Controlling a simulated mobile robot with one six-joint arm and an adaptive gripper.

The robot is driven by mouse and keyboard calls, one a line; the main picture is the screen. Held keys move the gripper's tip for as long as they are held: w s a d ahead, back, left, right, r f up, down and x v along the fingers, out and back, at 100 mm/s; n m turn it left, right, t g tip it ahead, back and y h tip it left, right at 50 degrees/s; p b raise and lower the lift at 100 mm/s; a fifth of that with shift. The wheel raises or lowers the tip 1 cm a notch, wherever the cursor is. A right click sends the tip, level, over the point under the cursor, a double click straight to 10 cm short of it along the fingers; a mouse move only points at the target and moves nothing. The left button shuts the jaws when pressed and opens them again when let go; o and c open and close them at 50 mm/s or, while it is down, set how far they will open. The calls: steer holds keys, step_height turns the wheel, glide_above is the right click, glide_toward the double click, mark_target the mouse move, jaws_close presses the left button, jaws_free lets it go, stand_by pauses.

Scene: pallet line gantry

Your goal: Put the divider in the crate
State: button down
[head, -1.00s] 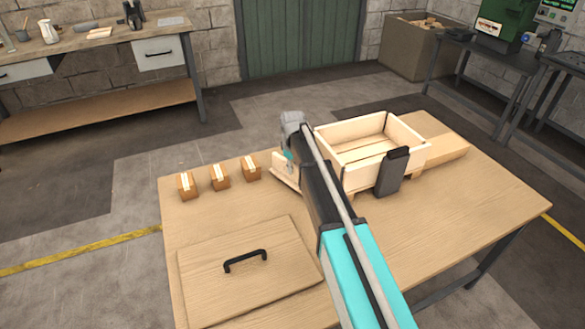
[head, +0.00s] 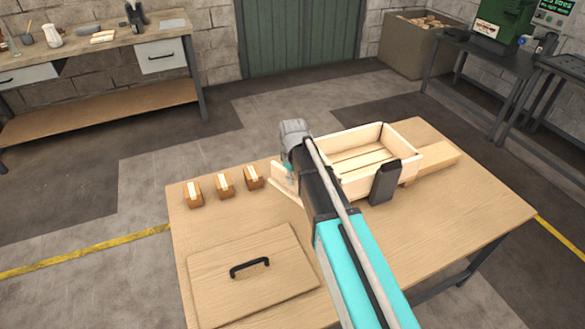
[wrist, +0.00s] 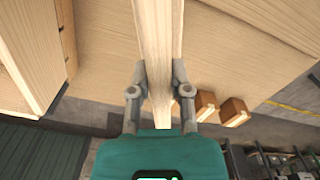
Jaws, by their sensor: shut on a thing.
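The divider (wrist: 158,45) is a long, narrow strip of pale wood, seen edge-on in the wrist view. My gripper (wrist: 160,97) is shut on it, with a grey finger on each side. In the head view part of the divider (head: 283,188) shows left of my arm, which hides the rest. The crate (head: 405,165) is an open pale wooden box with a slatted floor, just right of my gripper; what shows of its inside is empty. Its wall (wrist: 28,55) shows at the left in the wrist view, apart from the divider. My arm covers the crate's near left corner.
Several small brown boxes (head: 225,184) stand left of my gripper. A flat wooden panel with a black handle (head: 250,267) lies at the table's near left. A dark upright block (head: 385,182) stands at the crate's near side. The table's right part (head: 455,205) is clear.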

steer(key=shift+s+r+p, duration=0.2)
steer(key=shift+s+r, duration=0.05)
steer(key=shift+s, duration=0.35)
steer(key=shift+s+r+p, duration=0.15)
steer(key=shift+s+r, duration=0.15)
steer(key=shift+s, duration=0.35)
steer(key=shift+s+r+p, duration=0.2)
steer(key=shift+s+r, duration=0.05)
steer(key=shift+s, duration=0.35)
steer(key=shift+s+a, duration=0.1)
steer(key=shift+a, duration=0.35)
